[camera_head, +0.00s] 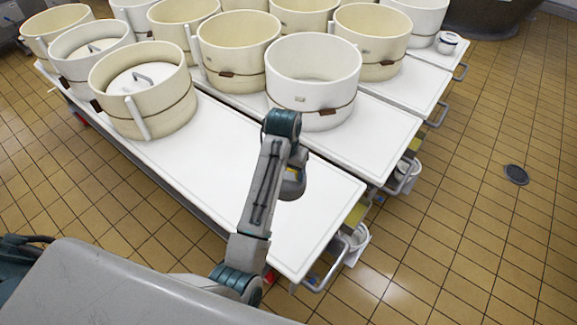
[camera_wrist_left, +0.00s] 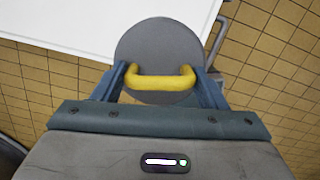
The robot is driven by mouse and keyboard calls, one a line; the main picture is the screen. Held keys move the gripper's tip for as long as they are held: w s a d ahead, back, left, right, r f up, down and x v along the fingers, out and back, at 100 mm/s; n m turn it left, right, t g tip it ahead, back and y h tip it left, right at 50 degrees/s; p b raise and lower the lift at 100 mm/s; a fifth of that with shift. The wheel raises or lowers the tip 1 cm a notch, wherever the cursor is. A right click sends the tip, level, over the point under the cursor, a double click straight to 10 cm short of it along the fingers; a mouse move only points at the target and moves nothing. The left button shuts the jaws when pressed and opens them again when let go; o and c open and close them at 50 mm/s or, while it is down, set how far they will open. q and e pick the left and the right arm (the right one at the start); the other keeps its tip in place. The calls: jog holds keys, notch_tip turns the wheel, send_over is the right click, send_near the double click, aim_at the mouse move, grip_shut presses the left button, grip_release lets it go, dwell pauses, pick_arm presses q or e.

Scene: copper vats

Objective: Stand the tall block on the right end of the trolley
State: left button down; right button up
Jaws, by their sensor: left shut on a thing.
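The trolley (camera_head: 225,160) is a long white-topped cart, with its right end towards the lower right. It also shows as a white top in the left wrist view (camera_wrist_left: 60,25). My left gripper (camera_wrist_left: 160,82) is shut on the yellow handle (camera_wrist_left: 160,79) of a grey, round-topped thing (camera_wrist_left: 150,45). I cannot tell from above how tall it is or whether it is the tall block. In the head view the gripper (camera_head: 293,185) is mostly behind my arm, over the trolley's right part, with a bit of yellow showing. The right gripper is not in view.
Cream round vats (camera_head: 145,90) stand on the trolley's left part, and a white vat (camera_head: 313,80) stands on the trolley behind. Metal handles (camera_head: 325,275) stick out at the right ends. The trolley's right part is bare. Tiled floor (camera_head: 470,200) lies open to the right.

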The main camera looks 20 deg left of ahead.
pick_arm(q)
notch_tip(320, 180, down, 25)
jog(key=b, duration=1.1)
jog(key=shift+d, duration=0.15)
jog(key=shift+r, duration=0.15)
jog(key=shift+f+b, duration=0.25)
jog(key=shift+b, duration=0.1)
